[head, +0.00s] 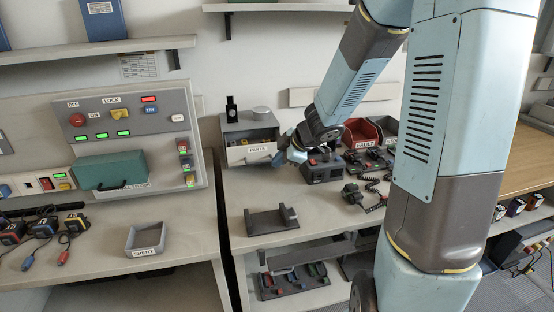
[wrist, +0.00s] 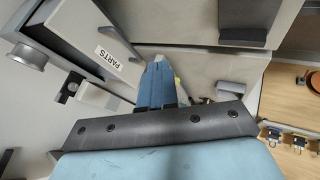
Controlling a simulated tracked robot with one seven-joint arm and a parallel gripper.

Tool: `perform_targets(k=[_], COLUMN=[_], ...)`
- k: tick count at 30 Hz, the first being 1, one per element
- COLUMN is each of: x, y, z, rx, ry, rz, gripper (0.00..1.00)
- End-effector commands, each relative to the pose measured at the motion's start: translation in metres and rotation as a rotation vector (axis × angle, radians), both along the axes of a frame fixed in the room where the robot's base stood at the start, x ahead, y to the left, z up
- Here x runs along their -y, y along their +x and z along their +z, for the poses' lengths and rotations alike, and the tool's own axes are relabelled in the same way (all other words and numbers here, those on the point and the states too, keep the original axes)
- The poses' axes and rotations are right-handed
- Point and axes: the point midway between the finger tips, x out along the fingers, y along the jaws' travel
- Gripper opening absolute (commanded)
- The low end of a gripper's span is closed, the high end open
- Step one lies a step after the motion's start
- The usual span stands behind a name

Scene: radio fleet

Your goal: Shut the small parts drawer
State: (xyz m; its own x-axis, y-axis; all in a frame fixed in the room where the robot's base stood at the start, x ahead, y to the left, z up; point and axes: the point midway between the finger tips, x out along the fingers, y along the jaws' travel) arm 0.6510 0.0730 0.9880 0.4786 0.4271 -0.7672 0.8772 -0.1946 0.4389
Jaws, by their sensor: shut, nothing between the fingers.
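The small parts drawer (head: 238,154) is in a grey cabinet (head: 248,122) on the bench, behind and left of my gripper in the head view. Its pale front bears a PARTS label and a handle. It stands partly open, with small coloured parts showing behind the front. In the wrist view the drawer front (wrist: 88,38) is tilted at upper left. My gripper (head: 282,152) is shut and empty beside the right end of the drawer front. Its blue fingers (wrist: 158,68) show in the wrist view just right of the front. I cannot tell whether they touch it.
A dark radio unit (head: 324,170) stands close right of my gripper. The FAULT bin (head: 366,143) and several handsets lie farther right. A dark cradle (head: 271,220) stands nearer the bench front. A SPENT tray (head: 146,238) is on the left bench. Bench between cradle and drawer is clear.

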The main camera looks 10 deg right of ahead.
Motion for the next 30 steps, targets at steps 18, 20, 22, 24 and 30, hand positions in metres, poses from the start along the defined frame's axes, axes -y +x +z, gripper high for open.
perform_targets(k=[18, 20, 22, 24, 30], x=[-0.030, -0.032, -0.034, -0.036, -0.035], y=[0.033, 0.035, 0.038, 0.040, 0.058], z=[-0.053, -0.057, -0.060, -0.064, -0.060], rx=[-0.001, -0.001, -0.001, -0.001, 0.001], ry=[0.001, 0.000, 0.000, -0.001, -0.002], rz=[-0.002, 0.000, -0.001, -0.002, -0.002], gripper=[0.00, 0.00, 0.00, 0.00, 0.00])
